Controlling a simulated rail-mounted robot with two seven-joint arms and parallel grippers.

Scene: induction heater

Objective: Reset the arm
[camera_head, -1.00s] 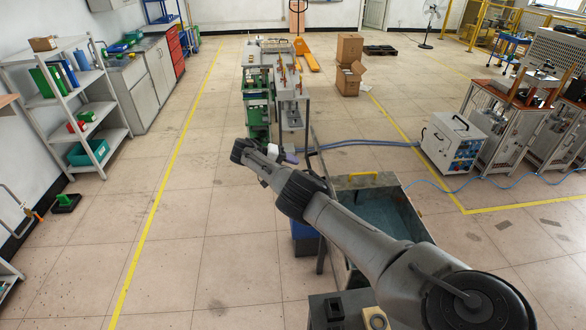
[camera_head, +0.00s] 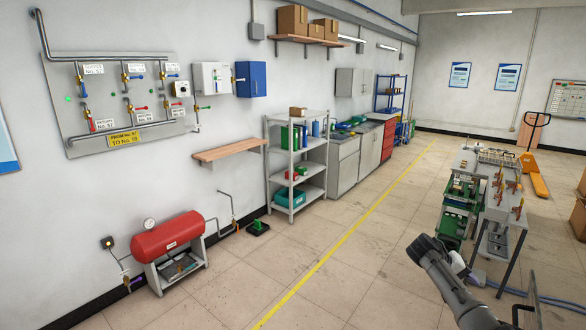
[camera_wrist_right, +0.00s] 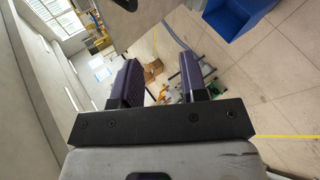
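My right arm reaches up from the lower right of the head view. Its gripper (camera_head: 467,272) is partly hidden behind the dark wrist joint, in front of the workbench. In the right wrist view my right gripper (camera_wrist_right: 157,77) shows two purple fingers well apart with nothing between them. It hangs in free air, touching nothing that I can see. My left arm and left gripper are in neither view now.
A workbench (camera_head: 495,215) with fixtures stands beyond my right arm. A red tank (camera_head: 168,238), a shelf rack (camera_head: 297,165) and a valve panel (camera_head: 125,100) line the left wall. A blue bin (camera_wrist_right: 235,15) shows in the wrist view.

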